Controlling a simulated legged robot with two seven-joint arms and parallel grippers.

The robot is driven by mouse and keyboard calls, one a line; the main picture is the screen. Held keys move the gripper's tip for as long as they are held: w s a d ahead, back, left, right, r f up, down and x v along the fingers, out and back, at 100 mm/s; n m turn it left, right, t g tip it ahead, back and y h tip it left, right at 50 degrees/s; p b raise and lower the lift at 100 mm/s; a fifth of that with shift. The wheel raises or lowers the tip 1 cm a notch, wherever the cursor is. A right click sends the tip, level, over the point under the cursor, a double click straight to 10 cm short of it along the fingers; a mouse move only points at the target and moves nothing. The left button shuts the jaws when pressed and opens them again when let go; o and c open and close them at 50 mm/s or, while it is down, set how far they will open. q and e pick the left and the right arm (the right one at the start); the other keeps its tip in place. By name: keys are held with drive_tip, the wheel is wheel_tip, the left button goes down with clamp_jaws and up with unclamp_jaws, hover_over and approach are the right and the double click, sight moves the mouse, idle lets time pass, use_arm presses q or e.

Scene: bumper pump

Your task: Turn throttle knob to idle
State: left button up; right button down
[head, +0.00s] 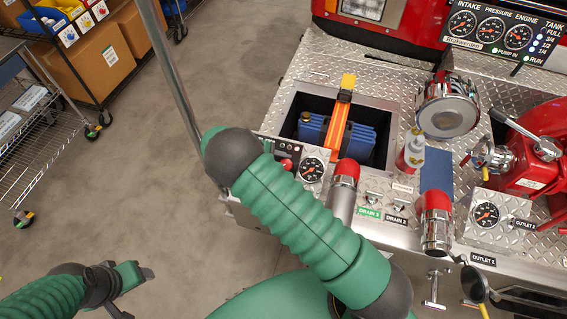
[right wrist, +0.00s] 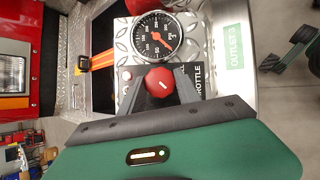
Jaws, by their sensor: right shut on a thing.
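The throttle knob (right wrist: 162,85) is red and round with a short white mark, on a dark panel (right wrist: 199,85) lettered "THROTTLE" in the right wrist view. My right gripper (right wrist: 157,79) has one dark finger on each side of the knob and is shut on it. In the head view a small red part of the knob (head: 287,164) shows just past my green right arm, which hides most of the panel and the gripper. My left gripper (head: 140,292) is at the lower left over the floor, open and empty, far from the panel.
A pressure gauge (head: 312,169) is beside the knob. Red-capped outlets (head: 435,215) stand to the right. A wire cart (head: 45,130) is at the left; the floor between is clear.

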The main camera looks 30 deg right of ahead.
drive_tip(key=shift+w, duration=0.15)
drive_tip(key=c, duration=0.9)
unclamp_jaws()
drive_tip(key=shift+o, duration=0.2)
drive_tip(key=shift+a, duration=0.1)
drive_tip(key=b+v, duration=0.2)
drive_tip(key=v, duration=1.5)
drive_tip(key=shift+f, duration=0.1)
